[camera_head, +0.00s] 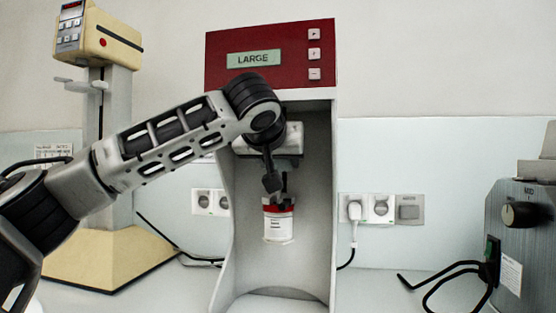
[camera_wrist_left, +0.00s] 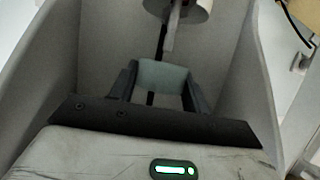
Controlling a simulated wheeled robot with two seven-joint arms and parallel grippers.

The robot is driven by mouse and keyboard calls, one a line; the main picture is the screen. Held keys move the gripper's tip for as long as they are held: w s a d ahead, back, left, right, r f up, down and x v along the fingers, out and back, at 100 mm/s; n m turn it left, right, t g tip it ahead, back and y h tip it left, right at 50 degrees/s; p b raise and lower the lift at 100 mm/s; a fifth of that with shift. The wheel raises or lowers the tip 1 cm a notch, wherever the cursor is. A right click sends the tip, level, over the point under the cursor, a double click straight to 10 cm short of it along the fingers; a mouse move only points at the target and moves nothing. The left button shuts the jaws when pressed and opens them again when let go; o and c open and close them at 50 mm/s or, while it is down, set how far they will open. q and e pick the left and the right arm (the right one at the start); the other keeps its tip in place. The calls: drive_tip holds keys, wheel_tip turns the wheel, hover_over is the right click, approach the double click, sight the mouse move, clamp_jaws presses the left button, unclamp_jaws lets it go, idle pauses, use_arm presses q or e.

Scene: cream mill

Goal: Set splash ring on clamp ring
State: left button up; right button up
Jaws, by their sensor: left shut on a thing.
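My left arm reaches in from the left across the tall red-topped mill (camera_head: 270,55), and its wrist is at the mill's niche. My left gripper (camera_wrist_left: 160,95) is shut on a small pale grey-green thing (camera_wrist_left: 163,75) between its two dark fingers. I cannot tell whether this is the splash ring. In the head view the fingertips and the held thing are hard to make out. I cannot pick out the clamp ring for certain. My right gripper is not in view.
The niche's side walls (camera_head: 228,230) stand close around the gripper. A cream stand machine (camera_head: 105,255) is at the left. A grey device with a knob (camera_head: 522,215) and loose black cable is at the right. Wall sockets (camera_head: 380,208) are behind.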

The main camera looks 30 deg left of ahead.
use_arm(q)
drive_tip(key=shift+f+b, duration=1.3)
drive_tip(key=shift+f, duration=0.2)
drive_tip(key=shift+f, duration=0.15)
drive_tip(key=shift+f, duration=0.1)
drive_tip(key=shift+f+b, duration=0.6)
drive_tip(key=shift+b, duration=0.1)
idle(0.6)
idle(0.4)
drive_tip(key=o, duration=1.6)
